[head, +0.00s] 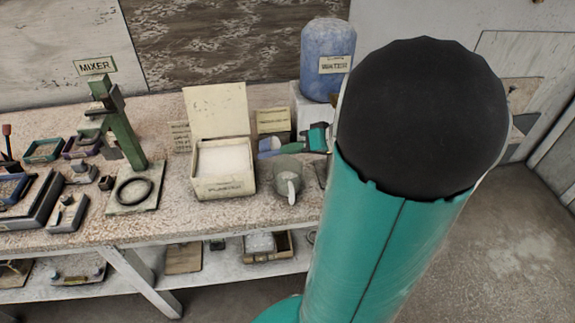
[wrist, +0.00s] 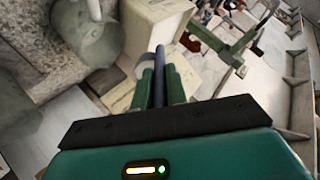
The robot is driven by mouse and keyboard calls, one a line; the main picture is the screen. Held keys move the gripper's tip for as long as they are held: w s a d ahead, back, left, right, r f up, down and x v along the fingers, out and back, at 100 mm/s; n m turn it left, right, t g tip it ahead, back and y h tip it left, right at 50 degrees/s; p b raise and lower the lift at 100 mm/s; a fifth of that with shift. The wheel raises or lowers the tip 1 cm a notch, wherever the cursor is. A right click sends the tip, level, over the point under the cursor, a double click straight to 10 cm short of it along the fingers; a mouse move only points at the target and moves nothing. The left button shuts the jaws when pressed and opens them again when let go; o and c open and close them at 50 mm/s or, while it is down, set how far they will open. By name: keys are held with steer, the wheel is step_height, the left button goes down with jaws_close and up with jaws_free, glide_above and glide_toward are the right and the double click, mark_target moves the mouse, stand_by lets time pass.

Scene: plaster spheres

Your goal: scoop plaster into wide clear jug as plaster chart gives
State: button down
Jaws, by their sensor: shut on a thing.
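My gripper (head: 318,138) is above the bench, behind the clear jug in the head view. In the wrist view its green fingers (wrist: 162,86) are shut on the dark blue handle of a scoop (wrist: 159,62). The scoop also shows in the head view (head: 268,146), between the plaster box and my gripper; what its bowl holds cannot be told. The clear jug (head: 286,176) stands upright with its handle towards the front; its contents are unclear. The open plaster box (head: 222,188) holds white powder. A card (head: 273,122), perhaps the plaster chart, stands behind; its writing is unreadable.
A blue water drum (head: 327,60) stands on a white block at the back. The green mixer stand (head: 122,130) is left of the plaster box. Small trays and tools crowd the bench's left end. A lower shelf (head: 225,262) holds boxes.

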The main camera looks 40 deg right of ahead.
steer(key=shift+s+d+f, duration=0.1)
steer(key=shift+s+f, duration=0.05)
steer(key=shift+s+d+f+t+y, duration=0.15)
steer(key=shift+s+t+y, duration=0.1)
steer(key=shift+t, duration=0.2)
steer(key=shift+s+f+t+y, duration=0.15)
steer(key=shift+t+y, duration=0.1)
steer(key=shift+t, duration=0.2)
steer(key=shift+f, duration=0.1)
steer(key=shift+s+d+f+t+y, duration=0.2)
steer(key=shift+s+f+t+y, duration=0.15)
steer(key=shift+t, duration=0.45)
steer(key=shift+w, duration=0.1)
